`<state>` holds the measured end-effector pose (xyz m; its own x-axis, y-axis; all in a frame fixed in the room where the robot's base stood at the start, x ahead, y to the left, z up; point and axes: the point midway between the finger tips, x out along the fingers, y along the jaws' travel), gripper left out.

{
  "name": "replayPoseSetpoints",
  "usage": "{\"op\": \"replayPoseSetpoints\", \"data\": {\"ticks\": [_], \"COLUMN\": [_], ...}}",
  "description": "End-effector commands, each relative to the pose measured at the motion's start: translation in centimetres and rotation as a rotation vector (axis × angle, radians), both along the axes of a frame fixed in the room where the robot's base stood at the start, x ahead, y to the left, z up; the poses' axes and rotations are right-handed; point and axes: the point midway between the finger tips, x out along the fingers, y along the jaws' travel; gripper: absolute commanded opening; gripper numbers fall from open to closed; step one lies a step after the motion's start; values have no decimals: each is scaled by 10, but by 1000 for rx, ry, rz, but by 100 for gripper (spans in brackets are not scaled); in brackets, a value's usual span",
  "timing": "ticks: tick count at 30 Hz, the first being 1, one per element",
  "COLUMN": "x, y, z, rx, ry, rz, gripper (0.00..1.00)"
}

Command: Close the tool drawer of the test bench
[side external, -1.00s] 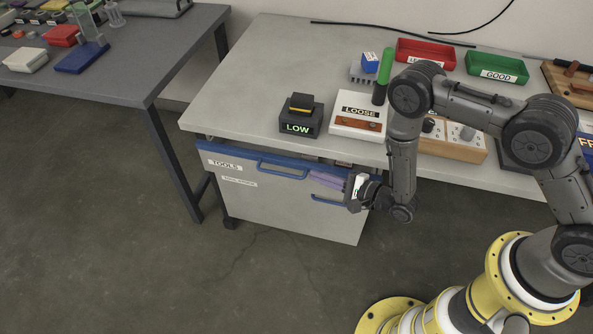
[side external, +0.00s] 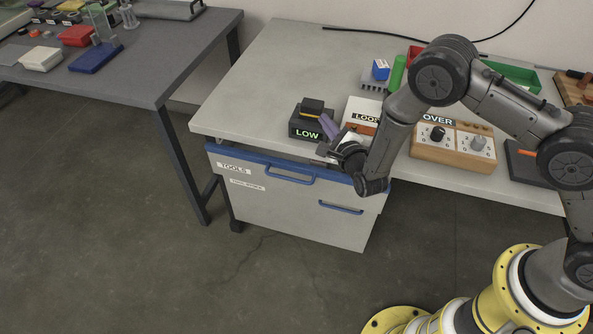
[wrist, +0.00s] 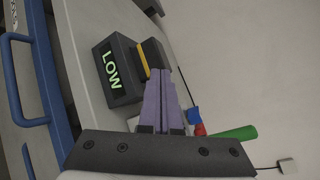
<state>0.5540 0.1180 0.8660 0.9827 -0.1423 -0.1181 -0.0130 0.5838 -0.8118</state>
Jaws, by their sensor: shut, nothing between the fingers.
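The tool drawer (side external: 300,181) is under the front edge of the bench, with a blue top rim, a blue handle (side external: 290,179) and a TOOLS label. Its rim sits in front of the bench edge with a narrow gap between; how far out it stands is hard to tell. In the wrist view the rim (wrist: 55,85) and handle (wrist: 12,85) are at the left. My gripper (side external: 326,119) has purple fingers, shut and empty, above the bench top close to the LOW box. The closed fingers also show in the wrist view (wrist: 161,74). My wrist hides the drawer's right upper part.
The black LOW box (side external: 309,126) with a yellow-banded top stands near the bench edge. The LOOSE sign box (side external: 362,108), a green cylinder (side external: 397,72) and a wooden knob box (side external: 452,150) are behind and right. The floor before the drawer is clear.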

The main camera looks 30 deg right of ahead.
Motion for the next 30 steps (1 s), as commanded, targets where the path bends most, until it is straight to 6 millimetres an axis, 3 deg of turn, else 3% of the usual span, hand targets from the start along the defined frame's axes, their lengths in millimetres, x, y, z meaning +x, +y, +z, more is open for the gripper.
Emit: {"op": "replayPoseSetpoints", "data": {"ticks": [4, 11, 17, 27, 28, 30], "x": [12, 9, -8, -42, -44, -45], "y": [-4, 5, 42, 131, 137, 133], "z": [9, 8, -8, -30, -31, -55], "rx": [118, 362, 665, 1089, 1114, 1100], "ry": [-23, -20, 27, 158, 168, 168], "rz": [-202, -486, -729, -987, -1001, -1006], "gripper": [0, 0, 0, 0, 0, 0]}}
